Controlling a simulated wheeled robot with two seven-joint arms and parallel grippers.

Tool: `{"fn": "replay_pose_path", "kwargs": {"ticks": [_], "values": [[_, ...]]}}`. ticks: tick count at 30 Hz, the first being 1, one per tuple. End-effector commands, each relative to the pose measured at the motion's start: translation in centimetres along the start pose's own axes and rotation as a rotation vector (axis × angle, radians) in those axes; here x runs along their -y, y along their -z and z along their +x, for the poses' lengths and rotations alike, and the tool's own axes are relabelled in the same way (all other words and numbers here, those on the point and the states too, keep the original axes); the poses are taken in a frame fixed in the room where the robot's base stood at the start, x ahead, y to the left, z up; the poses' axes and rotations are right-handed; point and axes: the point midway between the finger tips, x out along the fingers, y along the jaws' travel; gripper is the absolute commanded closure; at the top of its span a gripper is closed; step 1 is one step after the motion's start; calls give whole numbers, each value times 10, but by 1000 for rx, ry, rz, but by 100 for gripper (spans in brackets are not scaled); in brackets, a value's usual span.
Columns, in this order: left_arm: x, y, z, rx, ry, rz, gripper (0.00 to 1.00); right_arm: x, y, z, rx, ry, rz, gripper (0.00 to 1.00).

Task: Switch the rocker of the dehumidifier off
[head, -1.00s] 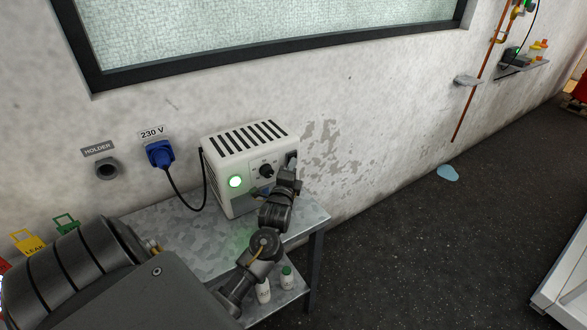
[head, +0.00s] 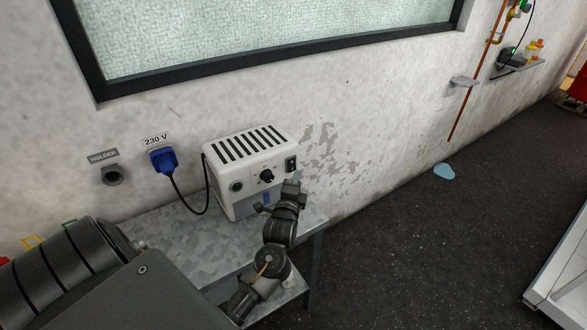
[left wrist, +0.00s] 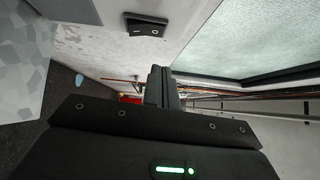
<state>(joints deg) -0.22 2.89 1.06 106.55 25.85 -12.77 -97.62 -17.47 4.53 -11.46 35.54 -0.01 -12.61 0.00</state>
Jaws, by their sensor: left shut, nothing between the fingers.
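The dehumidifier (head: 222,173) is a white box with a slotted top on a grey metal table. Its black rocker (head: 291,164) is at the right of the front face, beside a black knob (head: 266,176). The round lamp (head: 236,186) on the left is dark. My left gripper (head: 292,187) is shut and empty, just below the rocker and apart from it. In the left wrist view the rocker (left wrist: 146,28), marked I and O, is above and left of the shut fingers (left wrist: 161,80). My right gripper is not in view.
The metal table (head: 185,235) is bare to the left of the dehumidifier. A blue plug (head: 162,160) with a black cord is in the 230 V wall socket, beside an empty holder (head: 112,176). Open dark floor (head: 420,250) lies to the right.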

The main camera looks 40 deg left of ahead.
Motion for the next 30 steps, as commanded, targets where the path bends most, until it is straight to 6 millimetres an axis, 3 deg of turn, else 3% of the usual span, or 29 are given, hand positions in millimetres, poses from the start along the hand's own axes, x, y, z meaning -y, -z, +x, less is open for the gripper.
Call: {"fn": "replay_pose_path", "kwargs": {"ticks": [6,12,30], "values": [[1,2,-47,-5,-3,-2,100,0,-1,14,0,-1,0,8],[6,2,-71,-6,-2,-1,100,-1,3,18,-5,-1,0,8],[9,0,-79,-4,-2,1,100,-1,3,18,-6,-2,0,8]]}}
